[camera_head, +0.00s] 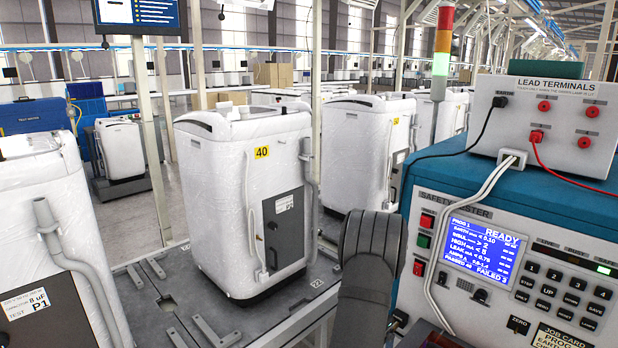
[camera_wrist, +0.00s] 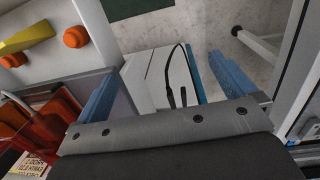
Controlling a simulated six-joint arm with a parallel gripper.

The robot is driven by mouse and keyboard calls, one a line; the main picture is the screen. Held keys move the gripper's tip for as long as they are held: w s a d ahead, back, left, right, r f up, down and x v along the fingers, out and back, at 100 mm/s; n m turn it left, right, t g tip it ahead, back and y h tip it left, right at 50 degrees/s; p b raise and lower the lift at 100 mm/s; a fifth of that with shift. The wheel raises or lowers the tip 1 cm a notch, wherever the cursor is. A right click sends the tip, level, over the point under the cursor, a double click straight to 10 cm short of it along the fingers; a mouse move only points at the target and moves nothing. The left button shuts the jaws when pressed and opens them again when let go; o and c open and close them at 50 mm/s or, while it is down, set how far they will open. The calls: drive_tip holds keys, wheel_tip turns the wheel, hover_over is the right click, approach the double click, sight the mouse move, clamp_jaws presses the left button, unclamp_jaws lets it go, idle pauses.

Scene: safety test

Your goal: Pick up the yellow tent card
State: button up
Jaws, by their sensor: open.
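I cannot make out a yellow tent card for certain in either view. In the wrist view a yellow object (camera_wrist: 27,35) lies at the upper left beside orange round knobs; its shape is too unclear to name. My gripper (camera_wrist: 160,68) shows in the wrist view with its two blue fingers wide apart and nothing held between them. Beyond the fingers is a white box-like thing (camera_wrist: 148,75) with dark leads across it. In the head view my dark arm link rises at the bottom centre, and the gripper itself is hidden.
The safety tester (camera_head: 470,250) stands at right in the head view, with the lead terminals box (camera_head: 545,115) on it. Wrapped washing machines (camera_head: 225,200) stand at left and centre. In the wrist view an orange-red bin (camera_wrist: 50,125) and a printed card (camera_wrist: 28,165) are at lower left.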

drive_tip(key=shift+t, duration=0.5)
drive_tip(key=f, duration=0.2)
drive_tip(key=w+f, duration=0.1)
drive_tip(key=f, duration=0.1)
drive_tip(key=shift+d+f, duration=0.15)
drive_tip(key=shift+f, duration=0.1)
drive_tip(key=shift+c, duration=1.4)
drive_tip(key=s+a+r+n+t, duration=0.1)
drive_tip(key=s+r+n+t, duration=0.15)
drive_tip(key=r, duration=0.45)
drive_tip(key=s+d+r+m+h, duration=0.1)
drive_tip(key=s+d+r, duration=0.15)
drive_tip(key=s, duration=0.55)
drive_tip(key=s+d+r+h, duration=0.1)
drive_tip(key=s+d+r, duration=0.15)
drive_tip(key=s, duration=0.65)
drive_tip(key=s+d+r+m+h, duration=0.1)
drive_tip(key=s+d, duration=0.2)
drive_tip(key=s, duration=0.5)
drive_tip(key=shift+t, duration=0.45)
drive_tip(key=shift+a+x, duration=0.2)
drive_tip(key=shift+x, duration=8.4)
